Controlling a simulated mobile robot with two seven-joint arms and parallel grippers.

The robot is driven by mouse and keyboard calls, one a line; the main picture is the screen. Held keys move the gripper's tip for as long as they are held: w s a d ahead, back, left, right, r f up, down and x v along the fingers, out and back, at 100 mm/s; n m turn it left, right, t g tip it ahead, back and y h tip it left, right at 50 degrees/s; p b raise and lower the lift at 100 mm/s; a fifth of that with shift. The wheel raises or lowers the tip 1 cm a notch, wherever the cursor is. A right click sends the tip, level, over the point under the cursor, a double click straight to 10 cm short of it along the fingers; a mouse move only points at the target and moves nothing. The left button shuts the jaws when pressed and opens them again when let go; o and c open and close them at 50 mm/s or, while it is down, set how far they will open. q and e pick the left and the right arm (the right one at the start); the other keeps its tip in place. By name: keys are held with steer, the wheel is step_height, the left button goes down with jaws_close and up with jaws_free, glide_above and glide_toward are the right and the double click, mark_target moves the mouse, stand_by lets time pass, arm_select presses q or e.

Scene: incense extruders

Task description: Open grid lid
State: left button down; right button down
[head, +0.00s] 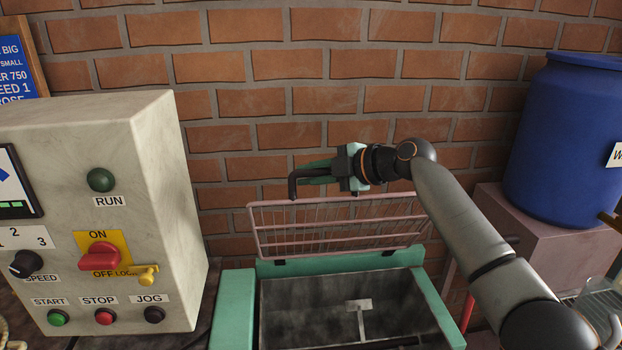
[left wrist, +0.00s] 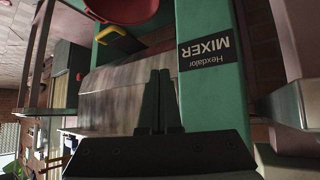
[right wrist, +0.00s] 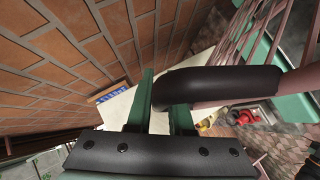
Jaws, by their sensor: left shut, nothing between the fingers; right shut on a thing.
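The grid lid (head: 340,226) stands raised, nearly upright, at the back edge of the green mixer tub (head: 234,310). It is a pinkish wire grid in a frame, with the tub's grey inside open below it. My right gripper (head: 306,177) is above the lid's upper left corner, shut on the lid's black handle (head: 292,188). In the right wrist view the thick dark handle (right wrist: 225,85) passes between the green fingers. My left gripper (left wrist: 160,75) is shut and empty near the green mixer body with its MIXER label (left wrist: 206,54); it does not show in the head view.
A control box (head: 150,220) with buttons and a red switch stands at the left. A blue barrel (head: 565,140) stands on a box (head: 500,230) at the right. A brick wall (head: 290,70) is close behind the lid.

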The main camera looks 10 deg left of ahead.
steer(key=shift+w+a+f, duration=0.1)
steer(key=shift+w, duration=0.45)
steer(key=c, duration=1.2)
jaws_free()
steer(key=shift+f, duration=0.1)
steer(key=shift+c, duration=0.2)
steer(key=shift+o, duration=0.8)
steer(key=shift+w, duration=0.15)
